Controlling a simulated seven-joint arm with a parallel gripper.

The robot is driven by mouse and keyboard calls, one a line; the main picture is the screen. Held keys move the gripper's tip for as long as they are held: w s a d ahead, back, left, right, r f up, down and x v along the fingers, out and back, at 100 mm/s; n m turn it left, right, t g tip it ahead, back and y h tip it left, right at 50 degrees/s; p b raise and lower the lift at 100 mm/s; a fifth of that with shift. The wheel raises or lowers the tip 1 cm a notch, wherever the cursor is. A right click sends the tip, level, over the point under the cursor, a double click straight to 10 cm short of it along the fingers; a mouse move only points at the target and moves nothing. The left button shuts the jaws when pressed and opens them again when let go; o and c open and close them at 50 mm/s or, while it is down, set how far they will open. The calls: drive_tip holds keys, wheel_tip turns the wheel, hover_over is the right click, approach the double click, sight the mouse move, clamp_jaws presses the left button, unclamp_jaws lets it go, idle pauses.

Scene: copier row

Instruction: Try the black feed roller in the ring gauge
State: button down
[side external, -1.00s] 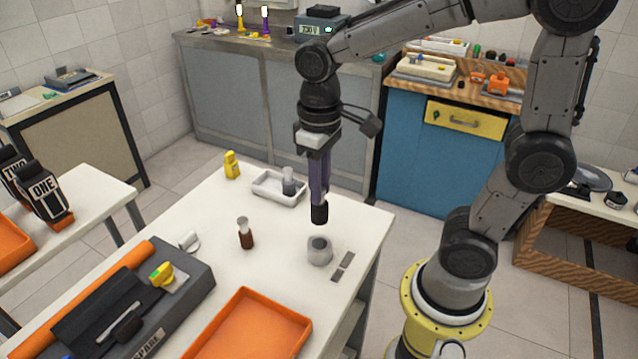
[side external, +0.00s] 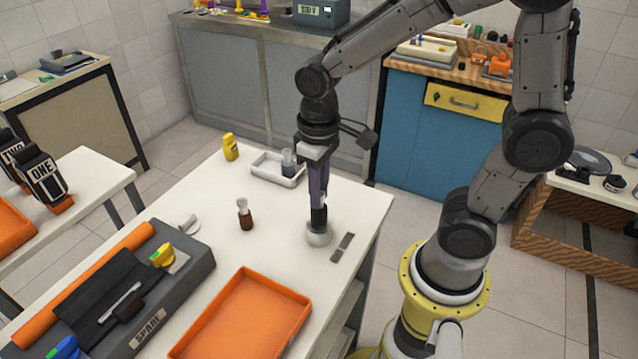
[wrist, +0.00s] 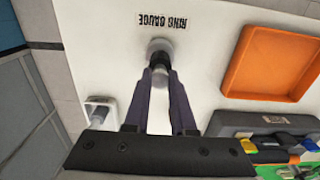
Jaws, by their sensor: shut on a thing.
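The black feed roller (side external: 319,216) is upright in my gripper (side external: 319,199), shut on its upper part. The ring gauge (side external: 319,236), a short pale grey cylinder, stands on the white table directly below. The roller's lower end meets the gauge's top; I cannot tell how deep it sits in the bore. In the wrist view, the roller (wrist: 160,64) shows between the fingertips, with the gauge (wrist: 158,44) just beyond it. The gauge's opening is hidden by the roller and fingers.
A dark label strip (side external: 342,247) lies beside the gauge. A white tray (side external: 262,174) holding a grey item is behind. A brown-based bottle (side external: 246,215), a yellow bottle (side external: 230,147), an orange tray (side external: 302,309) and a grey "SPARE" case (side external: 196,282) share the table.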

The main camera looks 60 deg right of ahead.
drive_tip(key=shift+f, duration=0.45)
idle(0.6)
drive_tip(key=c, duration=0.7)
unclamp_jaws()
drive_tip(key=shift+r, duration=0.1)
wheel_tip(320, 180, up, 13)
drive_tip(key=s+f+t, duration=0.1)
drive_tip(key=s+t, duration=0.1)
drive_tip(key=s, duration=0.1)
drive_tip(key=s+d+t, duration=0.1)
drive_tip(key=s, duration=0.2)
drive_tip(key=s+d+f+t, duration=0.1)
drive_tip(key=s+t, duration=0.1)
drive_tip(key=s, duration=0.1)
drive_tip(key=shift+s+f+t, duration=0.3)
